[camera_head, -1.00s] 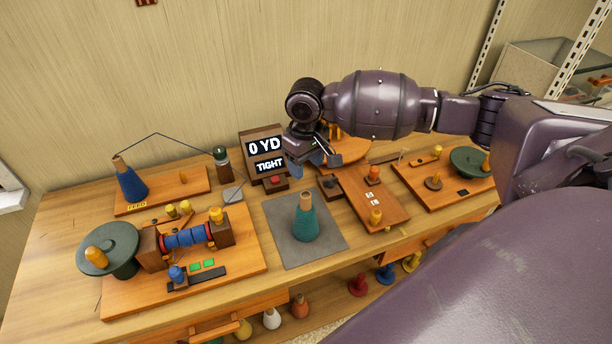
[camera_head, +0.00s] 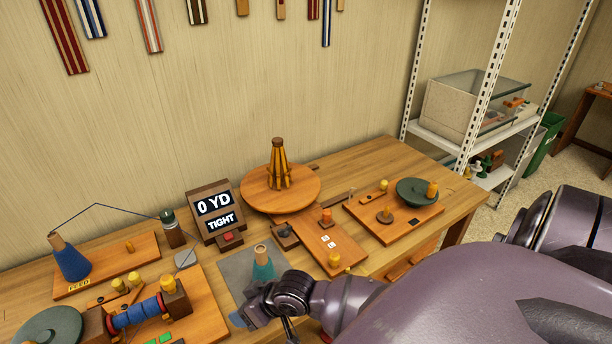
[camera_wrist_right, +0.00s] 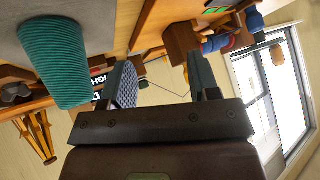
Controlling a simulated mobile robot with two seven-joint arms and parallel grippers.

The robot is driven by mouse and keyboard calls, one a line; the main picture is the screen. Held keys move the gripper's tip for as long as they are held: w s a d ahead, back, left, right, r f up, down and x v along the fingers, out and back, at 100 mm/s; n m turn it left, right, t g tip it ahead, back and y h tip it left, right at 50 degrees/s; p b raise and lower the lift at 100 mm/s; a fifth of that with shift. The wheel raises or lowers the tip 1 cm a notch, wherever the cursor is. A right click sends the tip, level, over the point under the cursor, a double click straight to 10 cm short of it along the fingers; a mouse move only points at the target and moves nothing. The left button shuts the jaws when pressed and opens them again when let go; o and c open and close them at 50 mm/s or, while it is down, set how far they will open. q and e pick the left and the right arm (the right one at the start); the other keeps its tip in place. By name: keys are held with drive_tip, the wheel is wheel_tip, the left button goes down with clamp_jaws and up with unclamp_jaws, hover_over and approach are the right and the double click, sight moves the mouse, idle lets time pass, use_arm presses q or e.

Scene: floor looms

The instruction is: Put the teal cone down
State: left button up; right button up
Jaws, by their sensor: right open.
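The teal cone (camera_head: 262,266) stands on the grey mat (camera_head: 237,268) in the head view, its lower part hidden behind my right gripper (camera_head: 252,322). In the right wrist view the ribbed teal cone (camera_wrist_right: 56,62) lies to the left of the two fingers, outside the jaws. My right gripper (camera_wrist_right: 162,78) is open, with nothing between its fingers, and is low at the near side of the cone. My left gripper is not in view.
A blue feed cone (camera_head: 72,262) stands on a board at left. A winder with a blue and red spool (camera_head: 138,312) is left of the mat. The display (camera_head: 215,212) reads 0 YD, TIGHT. A round wooden stand (camera_head: 262,200) is behind. Bare table shows at right (camera_head: 365,160).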

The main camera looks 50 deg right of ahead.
drive_tip(key=s+d+f+t+h, duration=0.1)
drive_tip(key=s+d+t+h, duration=0.1)
drive_tip(key=s, duration=0.4)
drive_tip(key=s+d+f+m+t+h, duration=0.1)
drive_tip(key=s+d+f+h, duration=0.1)
drive_tip(key=s+d, duration=0.2)
drive_tip(key=shift+s+d+f+t+h, duration=0.15)
drive_tip(key=shift+s+d+t+h, duration=0.2)
drive_tip(key=shift+s, duration=0.7)
drive_tip(key=shift+a+f, duration=0.1)
